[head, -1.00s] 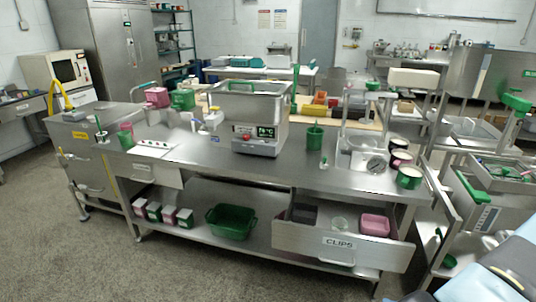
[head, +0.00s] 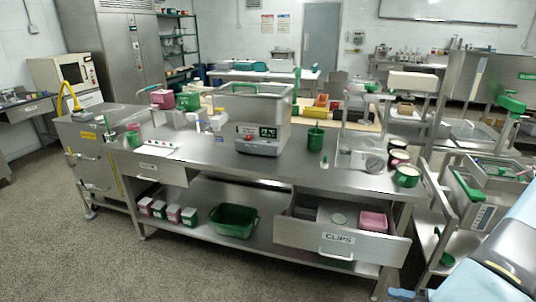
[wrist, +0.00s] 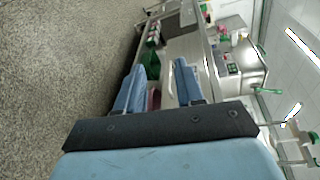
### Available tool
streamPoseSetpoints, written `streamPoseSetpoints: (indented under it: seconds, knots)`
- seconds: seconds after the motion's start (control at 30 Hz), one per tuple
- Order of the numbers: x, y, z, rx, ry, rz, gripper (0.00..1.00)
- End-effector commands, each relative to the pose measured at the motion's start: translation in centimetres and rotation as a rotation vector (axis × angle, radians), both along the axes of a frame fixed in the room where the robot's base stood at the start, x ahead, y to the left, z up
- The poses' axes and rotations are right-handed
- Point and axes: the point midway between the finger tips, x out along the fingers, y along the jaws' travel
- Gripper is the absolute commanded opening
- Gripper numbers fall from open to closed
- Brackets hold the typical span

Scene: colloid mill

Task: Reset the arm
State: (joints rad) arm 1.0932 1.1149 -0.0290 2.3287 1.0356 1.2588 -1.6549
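My arm (head: 500,262) shows as a light blue link at the lower right edge of the head view. My gripper is out of the head view, apart from a small blue patch at the bottom edge that I cannot identify for sure. In the wrist view my gripper (wrist: 160,70) has its two blue fingers apart, with nothing between them. The wrist picture is turned on its side, and the fingers point toward the steel bench, some distance off.
A steel bench (head: 225,165) carries a machine with a display (head: 262,130) and green cups. The drawer labelled CLIPS (head: 338,240) stands open at its front. A green tub (head: 233,221) sits on the lower shelf. A steel cart (head: 463,205) stands at right. The floor (head: 60,230) at left is clear.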

Motion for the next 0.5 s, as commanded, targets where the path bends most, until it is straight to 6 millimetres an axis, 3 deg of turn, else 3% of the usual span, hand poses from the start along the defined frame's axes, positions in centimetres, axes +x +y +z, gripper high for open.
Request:
streamPoseSetpoints:
  seconds: [0.5]
  knots:
    - [3.6, 1.3, 10.2, -0.223, 0.104, 0.334, 0.37]
